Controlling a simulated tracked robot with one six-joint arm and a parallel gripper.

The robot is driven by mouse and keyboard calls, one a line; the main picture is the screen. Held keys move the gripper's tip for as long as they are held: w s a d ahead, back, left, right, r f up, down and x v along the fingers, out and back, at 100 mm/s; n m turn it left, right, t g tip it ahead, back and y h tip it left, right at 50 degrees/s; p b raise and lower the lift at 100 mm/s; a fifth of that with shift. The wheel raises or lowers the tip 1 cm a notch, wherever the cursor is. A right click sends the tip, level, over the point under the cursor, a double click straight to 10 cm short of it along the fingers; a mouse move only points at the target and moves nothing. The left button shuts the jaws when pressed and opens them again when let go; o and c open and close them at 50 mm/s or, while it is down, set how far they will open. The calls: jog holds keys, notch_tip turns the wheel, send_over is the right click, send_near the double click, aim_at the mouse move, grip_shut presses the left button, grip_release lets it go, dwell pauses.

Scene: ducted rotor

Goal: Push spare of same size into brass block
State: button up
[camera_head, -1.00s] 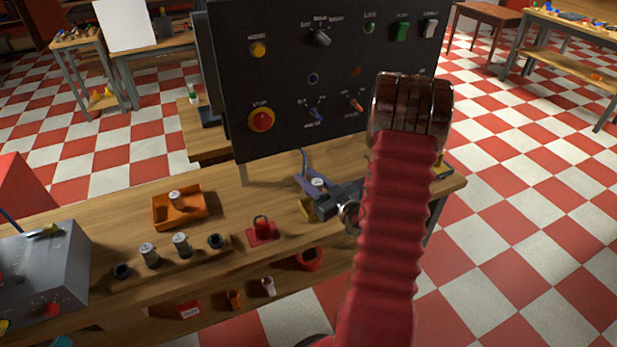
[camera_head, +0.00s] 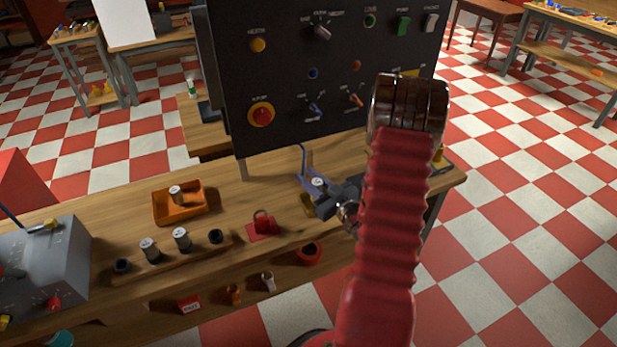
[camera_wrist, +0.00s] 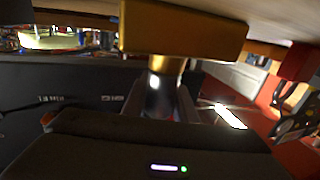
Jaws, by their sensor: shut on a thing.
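In the wrist view the brass block (camera_wrist: 183,28) lies across the top of the picture. My gripper (camera_wrist: 160,100) is shut on a shiny metal cylindrical spare (camera_wrist: 157,92). The spare's end is at the face of the brass block, under a brass-coloured collar; how deep it sits I cannot tell. A silver-topped cylinder (camera_head: 318,183) shows by a purple part (camera_head: 304,182).
A black control panel (camera_head: 285,90) stands behind my gripper. A red ring (camera_head: 309,252) and small items are on the shelf below. A grey box (camera_head: 45,265) is at far left.

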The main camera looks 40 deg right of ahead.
jog(key=o, duration=1.1)
jog(key=shift+o, duration=0.2)
jog(key=s, duration=1.3)
jog(key=shift+s+a, duration=0.2)
jog(key=shift+s, duration=0.2)
jog(key=shift+f, duration=0.1)
